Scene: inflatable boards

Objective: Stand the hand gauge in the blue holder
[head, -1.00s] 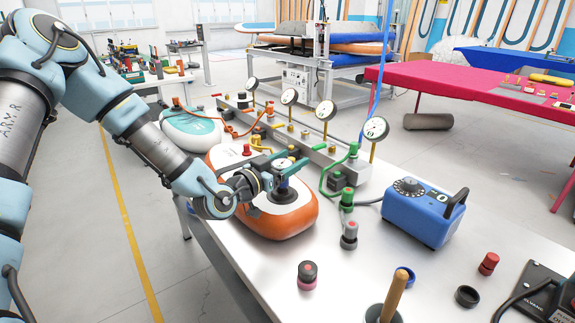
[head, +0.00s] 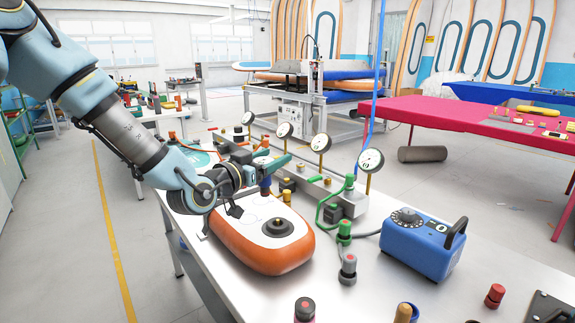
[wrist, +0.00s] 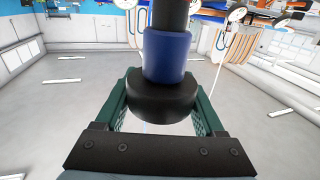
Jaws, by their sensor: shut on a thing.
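My gripper (head: 272,170) is shut on the hand gauge, held above the far part of the orange-and-white inflatable board (head: 262,262). The gauge's blue collar (head: 265,186) shows below the jaws in the head view; its pale dial lies between them. In the wrist view the gauge (wrist: 165,58) has a black disc-shaped head between the green fingers (wrist: 160,108), a blue collar and a black stem. A blue ring (head: 413,307), probably the blue holder, shows at the bottom edge of the head view, partly hidden by a wooden handle (head: 402,314). Its inside is not visible.
A black valve (head: 278,228) sits bare on the board. A gauge manifold (head: 318,185) runs behind it. A blue pump box (head: 425,245), a grey-and-red fitting (head: 347,270) and red-topped pieces (head: 495,296) stand to the right. Bare tabletop lies between them.

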